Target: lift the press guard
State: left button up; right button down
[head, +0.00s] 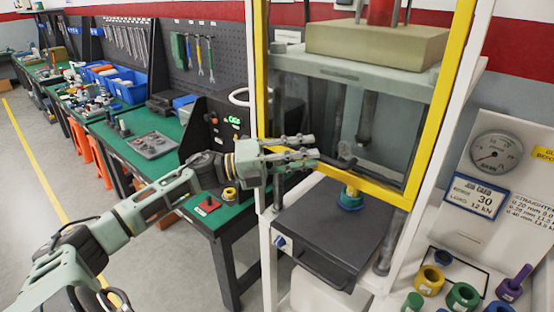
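The press guard (412,160) is a clear panel in a yellow frame on the front of the white-framed press. Its lower yellow edge hangs above the dark press bed (335,222), with an open gap between them. A dark handle (346,163) shows at the guard's lower edge. My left gripper (315,153) is at the guard's lower left, with its fingertips pointing right at the handle. I cannot tell whether they touch it or how far they are parted. A blue and yellow ring part (350,198) stands on the bed. My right gripper is out of view.
A green workbench (150,165) with blue bins (122,84) and tools runs along the left. Coloured rings (463,296) and a gauge panel (497,152) are at right.

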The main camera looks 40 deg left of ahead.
pick_arm(q)
jog(key=v, duration=1)
jog(key=shift+r, duration=0.15)
